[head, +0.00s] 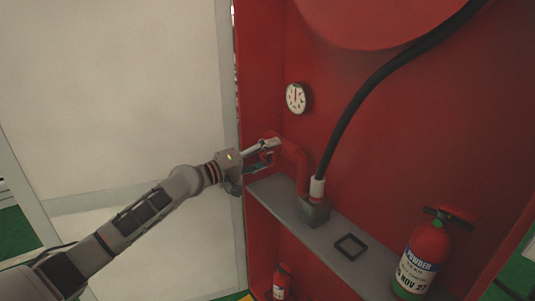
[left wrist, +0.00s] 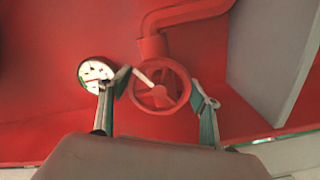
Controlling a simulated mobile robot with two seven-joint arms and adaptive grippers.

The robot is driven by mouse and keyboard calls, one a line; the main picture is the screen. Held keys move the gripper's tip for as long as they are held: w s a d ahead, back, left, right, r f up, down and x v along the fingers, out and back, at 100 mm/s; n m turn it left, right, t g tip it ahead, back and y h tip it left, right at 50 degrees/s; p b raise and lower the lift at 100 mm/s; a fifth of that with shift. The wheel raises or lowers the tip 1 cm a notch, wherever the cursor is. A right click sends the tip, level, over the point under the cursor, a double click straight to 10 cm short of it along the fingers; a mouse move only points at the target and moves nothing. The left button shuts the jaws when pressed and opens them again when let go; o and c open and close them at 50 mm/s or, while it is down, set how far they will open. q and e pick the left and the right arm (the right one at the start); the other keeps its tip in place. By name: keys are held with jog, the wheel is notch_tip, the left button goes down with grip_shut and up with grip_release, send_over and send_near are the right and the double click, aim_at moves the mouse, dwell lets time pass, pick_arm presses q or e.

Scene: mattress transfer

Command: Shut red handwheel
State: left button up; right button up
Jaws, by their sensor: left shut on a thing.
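The red handwheel (left wrist: 158,92) shows face-on in the left wrist view, on a red pipe (left wrist: 190,14) inside the red cabinet. In the head view it is mostly hidden by my gripper; a bit of red rim shows at the fingers. My left gripper (head: 268,153) reaches in from the left to the wheel. My right gripper is not in view.
A white gauge (head: 296,98) is on the cabinet's back wall above the wheel. A black hose (head: 357,103) runs up from a fitting near the pipe. A grey shelf (head: 285,207) lies below, with a fire extinguisher (head: 420,262) at its right. A pale panel (head: 110,90) stands at left.

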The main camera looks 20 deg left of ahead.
pick_arm(q)
jog(key=shift+r+n, duration=0.25)
jog(key=shift+n, duration=0.75)
jog(key=n+p, duration=0.1)
jog(key=n, duration=0.1)
jog(key=shift+n, duration=0.3)
jog(key=n+p, duration=0.1)
jog(key=n, duration=0.1)
jog(key=shift+r+n, duration=0.15)
jog(key=shift+n, duration=0.15)
jog(key=shift+n+p, duration=0.75)
jog(key=shift+n, duration=0.45)
jog(key=shift+a+n+p, duration=0.1)
jog(key=shift+n+p, duration=0.35)
jog(key=shift+n, duration=0.55)
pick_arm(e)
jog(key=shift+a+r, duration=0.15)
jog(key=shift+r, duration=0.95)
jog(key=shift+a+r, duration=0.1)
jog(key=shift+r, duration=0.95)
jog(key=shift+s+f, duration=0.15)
pick_arm(q)
jog(key=o, duration=1.1)
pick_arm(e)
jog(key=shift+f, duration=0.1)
